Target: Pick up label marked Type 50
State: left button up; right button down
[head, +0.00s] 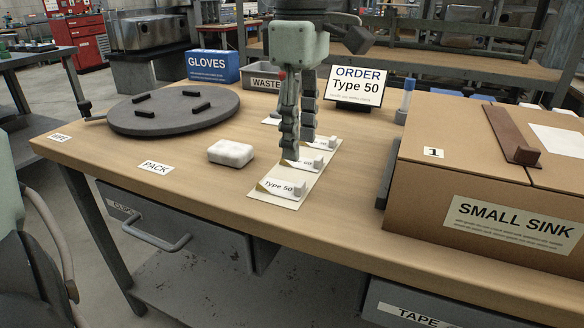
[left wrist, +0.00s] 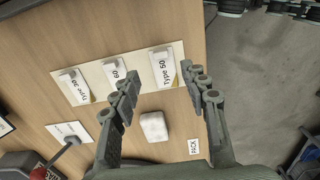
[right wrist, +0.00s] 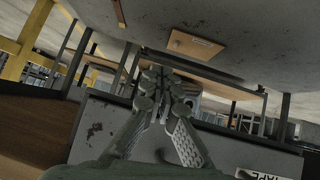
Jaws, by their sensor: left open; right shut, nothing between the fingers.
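The label marked Type 50 (head: 277,189) lies at the front end of a pale strip (head: 299,185) on the bench, with a small raised white block at its edge. It also shows in the left wrist view (left wrist: 163,63). Behind it on the strip are a label marked 60 (left wrist: 115,71) and one marked Type 30 (left wrist: 76,90). My left gripper (head: 298,148) is open and empty, pointing down over the strip, and it partly hides the farther labels in the head view. My right gripper (right wrist: 166,84) is shut and empty, near grey metal below the bench level.
A white block (head: 231,153) lies left of the strip. The SMALL SINK box (head: 440,192) stands to the right. An ORDER Type 50 sign (head: 356,86), a waste bin (head: 264,83) and a gloves box (head: 213,66) stand behind. A round turntable (head: 174,112) is at left.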

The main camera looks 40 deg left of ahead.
aim_at(300, 183)
pick_arm(q)
jog(key=shift+w+a, duration=0.1)
jog(key=shift+w, duration=0.15)
jog(key=shift+f, duration=0.25)
notch_tip(300, 183, down, 2)
jog(key=shift+s+f, duration=0.15)
jog(key=shift+f, duration=0.05)
jog(key=f, duration=0.4)
jog(key=shift+s+d+f+b, duration=0.2)
jog(key=shift+d+f+b, duration=0.05)
jog(key=shift+f+b, duration=0.15)
jog(key=c, duration=0.9)
pick_arm(e)
jog(key=shift+t+y, duration=0.6)
jog(key=shift+t, duration=0.3)
jog(key=shift+w+a+r, duration=1.2)
jog(key=shift+a+r, duration=0.15)
jog(key=shift+a, duration=0.05)
